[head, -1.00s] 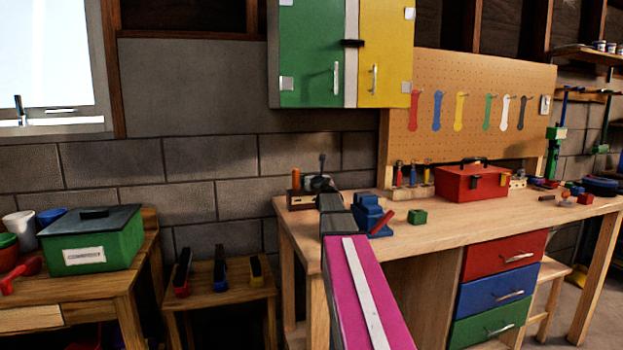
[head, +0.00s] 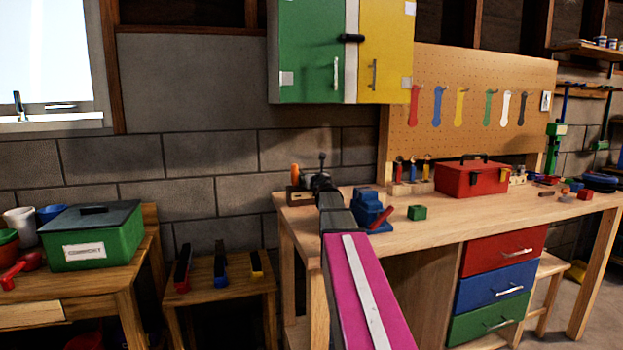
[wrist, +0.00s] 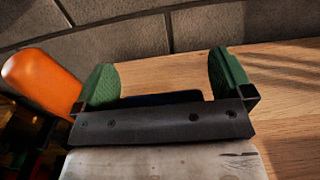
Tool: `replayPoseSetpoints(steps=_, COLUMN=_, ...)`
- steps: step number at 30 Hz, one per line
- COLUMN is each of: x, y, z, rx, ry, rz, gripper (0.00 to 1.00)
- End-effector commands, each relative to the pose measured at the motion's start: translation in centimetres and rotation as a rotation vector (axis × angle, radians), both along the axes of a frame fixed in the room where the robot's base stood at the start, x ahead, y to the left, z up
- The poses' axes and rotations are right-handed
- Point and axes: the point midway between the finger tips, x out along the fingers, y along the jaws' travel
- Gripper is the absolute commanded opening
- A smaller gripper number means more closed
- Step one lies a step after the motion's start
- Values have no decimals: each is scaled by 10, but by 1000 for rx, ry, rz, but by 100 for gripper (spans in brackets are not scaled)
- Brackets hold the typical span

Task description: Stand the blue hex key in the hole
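My gripper (wrist: 165,76) shows in the wrist view with two green finger pads wide apart. A dark bluish strip (wrist: 155,98) lies low between them against my gripper's black bar; I cannot tell whether it is part of my gripper or a separate thing. In the head view my gripper (head: 322,180) is over the bench's left end, largely hidden behind my arm. I cannot make out the blue hex key or its hole for certain. A wooden block (head: 427,187) at the bench's back holds small upright tools, too small to identify.
An orange handle (wrist: 40,78) stands close left of my gripper; it also shows in the head view (head: 296,173). A blue vise (head: 368,208), a green block (head: 417,212) and a red toolbox (head: 472,181) stand on the bench. The wall is close behind; bare wood lies to the right.

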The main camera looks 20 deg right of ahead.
Motion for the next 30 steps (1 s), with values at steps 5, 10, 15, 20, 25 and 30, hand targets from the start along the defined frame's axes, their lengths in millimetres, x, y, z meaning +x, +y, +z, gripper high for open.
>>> replayPoseSetpoints(steps=5, x=-4, y=1, z=-1, rx=0, ry=1, rz=3, gripper=100)
replayPoseSetpoints(steps=10, x=-20, y=2, z=-1, rx=0, ry=2, rz=3, gripper=100)
replayPoseSetpoints(steps=15, x=-49, y=2, z=-1, rx=0, ry=1, rz=2, gripper=100)
replayPoseSetpoints(steps=20, x=-80, y=2, z=-1, rx=0, ry=0, rz=0, gripper=100)
replayPoseSetpoints(steps=25, x=-104, y=1, z=-1, rx=0, ry=0, rz=0, gripper=100)
replayPoseSetpoints(steps=30, x=-109, y=1, z=0, rx=0, ry=0, rz=0, gripper=100)
